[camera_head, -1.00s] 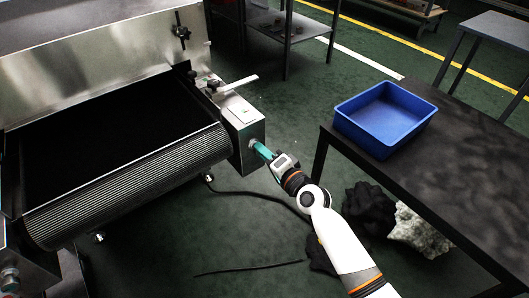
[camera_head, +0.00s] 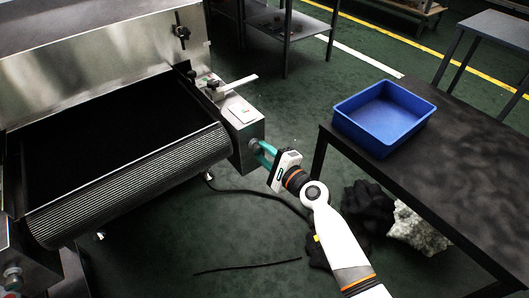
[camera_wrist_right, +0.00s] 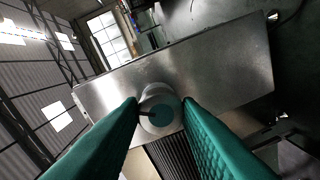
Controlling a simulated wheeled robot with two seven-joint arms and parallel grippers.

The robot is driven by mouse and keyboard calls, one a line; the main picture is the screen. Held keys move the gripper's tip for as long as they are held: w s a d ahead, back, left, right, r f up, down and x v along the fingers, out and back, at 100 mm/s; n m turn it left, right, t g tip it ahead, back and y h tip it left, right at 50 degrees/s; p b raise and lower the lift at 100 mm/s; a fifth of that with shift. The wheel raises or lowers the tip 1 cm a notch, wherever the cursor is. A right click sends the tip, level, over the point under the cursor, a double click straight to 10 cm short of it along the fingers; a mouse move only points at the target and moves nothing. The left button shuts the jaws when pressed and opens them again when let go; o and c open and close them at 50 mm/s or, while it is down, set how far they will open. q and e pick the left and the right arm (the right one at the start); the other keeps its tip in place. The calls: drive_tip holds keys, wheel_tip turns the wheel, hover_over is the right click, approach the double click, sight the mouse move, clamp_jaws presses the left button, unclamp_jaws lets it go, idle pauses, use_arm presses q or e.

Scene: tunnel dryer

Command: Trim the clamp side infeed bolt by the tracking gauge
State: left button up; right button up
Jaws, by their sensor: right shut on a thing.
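The clamp side infeed bolt (camera_wrist_right: 160,108) is a round metal bolt with a teal end face and a dark radial mark. It sticks out of the steel end block (camera_head: 242,129) at the right end of the belt roller. My right gripper (camera_head: 264,151) is shut on it, with one teal finger on each side in the right wrist view (camera_wrist_right: 161,115). A small white plate with a reddish mark (camera_head: 239,113) lies on top of the block and may be the tracking gauge; its reading is too small to tell. My left gripper is not in view.
A pale clamp lever (camera_head: 238,82) stands above the block. The black belt (camera_head: 110,130) fills the dryer's infeed at left. A dark table (camera_head: 455,165) with a blue bin (camera_head: 384,117) stands at right. A dark cable (camera_head: 255,192) lies on the floor below.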

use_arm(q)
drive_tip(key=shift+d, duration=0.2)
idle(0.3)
use_arm(e)
drive_tip(key=o, duration=1)
drive_tip(key=shift+c, duration=0.2)
drive_tip(key=shift+d, duration=0.1)
drive_tip(key=shift+s+d, duration=0.2)
drive_tip(key=shift+s, duration=0.1)
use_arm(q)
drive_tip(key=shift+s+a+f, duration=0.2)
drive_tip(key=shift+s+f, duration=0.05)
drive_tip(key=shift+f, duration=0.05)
use_arm(e)
drive_tip(key=v, duration=1.1)
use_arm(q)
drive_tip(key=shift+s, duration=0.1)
use_arm(e)
drive_tip(key=shift+s, duration=0.1)
